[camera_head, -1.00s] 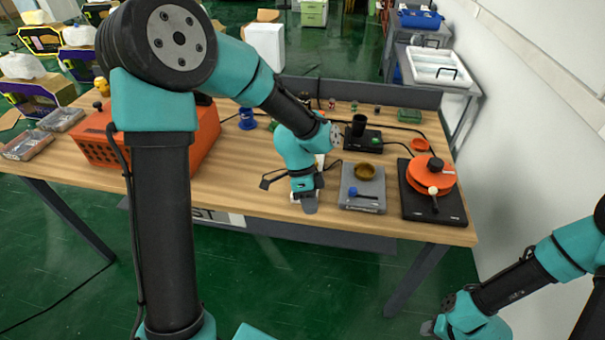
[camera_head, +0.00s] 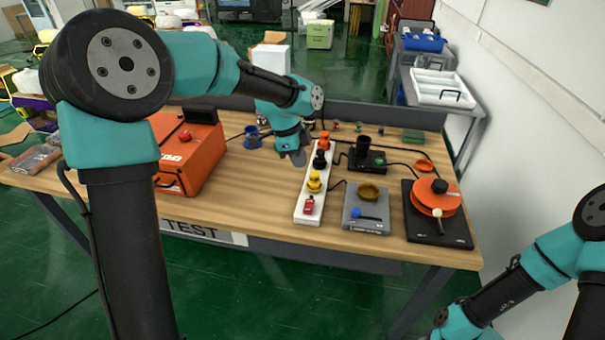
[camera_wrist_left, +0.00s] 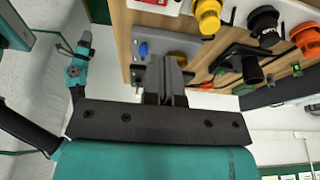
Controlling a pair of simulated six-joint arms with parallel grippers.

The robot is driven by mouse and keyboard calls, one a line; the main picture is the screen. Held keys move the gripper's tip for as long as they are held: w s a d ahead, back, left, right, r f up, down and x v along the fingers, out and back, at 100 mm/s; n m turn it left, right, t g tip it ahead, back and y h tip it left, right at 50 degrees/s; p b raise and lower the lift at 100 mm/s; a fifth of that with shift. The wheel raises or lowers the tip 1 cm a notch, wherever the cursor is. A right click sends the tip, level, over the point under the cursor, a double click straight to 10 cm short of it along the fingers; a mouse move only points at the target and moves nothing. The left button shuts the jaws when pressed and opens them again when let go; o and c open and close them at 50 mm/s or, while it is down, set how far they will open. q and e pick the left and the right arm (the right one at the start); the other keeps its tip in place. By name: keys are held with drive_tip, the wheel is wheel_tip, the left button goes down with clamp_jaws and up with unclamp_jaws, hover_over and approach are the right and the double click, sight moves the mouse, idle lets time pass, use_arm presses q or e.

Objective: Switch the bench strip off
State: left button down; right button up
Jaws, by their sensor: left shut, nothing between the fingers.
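The bench strip (camera_head: 301,213) is a long white power strip lying on the wooden bench. A red switch (camera_head: 309,204) is at its near end; its on or off position is too small to tell. Yellow (camera_head: 315,182), black (camera_head: 320,160) and orange plugs (camera_head: 324,141) stand along it. In the left wrist view the red switch (camera_wrist_left: 155,2) is cut by the top edge. My left gripper (camera_head: 298,158) is shut and empty, above the bench left of the strip's far half. My right gripper (camera_wrist_left: 85,39) shows small in the left wrist view, its jaws unclear.
An orange box (camera_head: 190,150) stands at left. Bare bench lies left of the strip.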

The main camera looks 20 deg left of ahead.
use_arm(q)
approach(310, 201)
drive_tip(key=x, duration=0.5)
drive_tip(key=shift+d+f, duration=0.1)
drive_tip(key=shift+d, duration=0.3)
drive_tip(key=shift+f, duration=0.75)
drive_tip(key=shift+a, duration=0.1)
